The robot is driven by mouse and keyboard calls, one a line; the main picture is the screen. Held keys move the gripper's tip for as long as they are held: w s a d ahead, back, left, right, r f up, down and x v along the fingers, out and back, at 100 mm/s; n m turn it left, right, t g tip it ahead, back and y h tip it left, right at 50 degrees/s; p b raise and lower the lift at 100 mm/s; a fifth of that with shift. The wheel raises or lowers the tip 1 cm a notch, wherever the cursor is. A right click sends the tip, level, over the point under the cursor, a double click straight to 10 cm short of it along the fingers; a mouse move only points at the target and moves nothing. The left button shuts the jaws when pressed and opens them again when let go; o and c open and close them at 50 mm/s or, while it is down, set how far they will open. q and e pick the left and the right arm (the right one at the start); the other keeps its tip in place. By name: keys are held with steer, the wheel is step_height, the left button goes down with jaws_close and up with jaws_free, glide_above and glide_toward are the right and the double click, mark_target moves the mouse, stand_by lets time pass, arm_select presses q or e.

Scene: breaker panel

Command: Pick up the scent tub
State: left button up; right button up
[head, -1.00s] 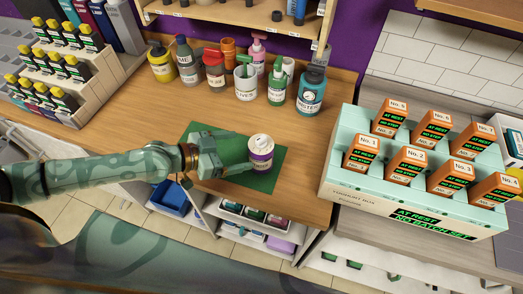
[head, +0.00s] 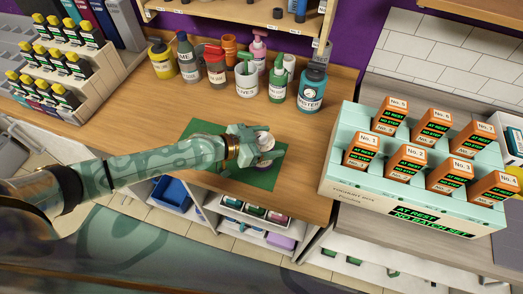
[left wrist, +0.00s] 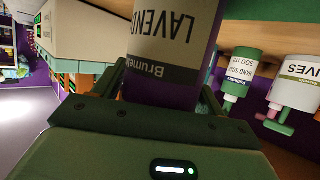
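The scent tub is a white tub with a purple lower band and a pale lid (head: 265,140). It stands on the green mat (head: 205,130), partly covered by my left gripper (head: 262,150). In the left wrist view the tub (left wrist: 165,50) is close up, its label reading "LAVEN…", between the two fingers (left wrist: 165,95). The fingers lie close along both its sides; whether they press on it I cannot tell. My right gripper is not in view.
Several bottles and pots, such as a teal bottle (head: 312,90) and a white pot (head: 246,88), stand behind the mat. A mint box (head: 335,185) with orange cartons is at the right. A stepped rack (head: 105,85) is at the left. The wooden counter (head: 310,150) is clear beside the mat.

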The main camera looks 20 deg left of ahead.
arm_select(q)
steer(key=c, duration=0.7)
steer(key=shift+c, duration=0.2)
